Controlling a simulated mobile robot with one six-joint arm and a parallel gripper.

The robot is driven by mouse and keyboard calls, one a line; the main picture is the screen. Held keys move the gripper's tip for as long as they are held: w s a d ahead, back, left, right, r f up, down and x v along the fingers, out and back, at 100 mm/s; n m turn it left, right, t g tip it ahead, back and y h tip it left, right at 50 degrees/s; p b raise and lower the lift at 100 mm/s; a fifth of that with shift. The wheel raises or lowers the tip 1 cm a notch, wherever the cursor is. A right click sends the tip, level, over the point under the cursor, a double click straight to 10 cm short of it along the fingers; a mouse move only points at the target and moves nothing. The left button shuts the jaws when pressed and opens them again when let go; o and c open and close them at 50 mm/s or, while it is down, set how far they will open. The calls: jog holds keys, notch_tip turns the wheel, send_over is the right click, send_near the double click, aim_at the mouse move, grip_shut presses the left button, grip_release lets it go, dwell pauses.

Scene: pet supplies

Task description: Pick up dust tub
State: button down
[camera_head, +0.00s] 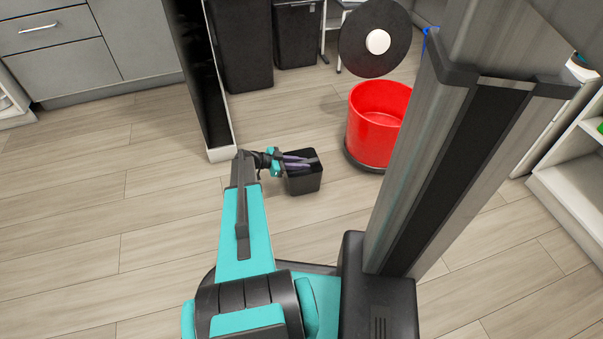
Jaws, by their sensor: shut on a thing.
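The dust tub (303,182) is a small black open-topped box, right of the end of my teal arm in the head view. My gripper (297,160) has its purplish-grey fingers at the tub's upper rim and is shut on the tub. The finger tips partly cover the tub's opening, so the exact contact is hard to see. The tub looks upright. Whether its base touches the floor cannot be told.
A red round bin (378,118) with a raised dark lid (374,40) stands behind and right of the tub. A dark upright panel (203,75) with a pale edge stands behind left. Black bins (240,45) are farther back. Wood floor (90,215) at left is clear.

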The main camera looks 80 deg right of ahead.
jog(key=shift+r, duration=0.2)
jog(key=shift+r+p, duration=0.45)
jog(key=shift+r, duration=0.15)
notch_tip(320, 180, up, 2)
jog(key=shift+r+p, duration=0.15)
jog(key=shift+p, duration=0.45)
jog(key=a+r+p, duration=0.1)
jog(key=a+p, duration=0.2)
jog(key=a, duration=1.3)
jog(key=shift+s+p, duration=0.35)
jog(key=shift+s, duration=0.1)
jog(key=shift+r, duration=0.1)
jog(key=shift+w, duration=0.15)
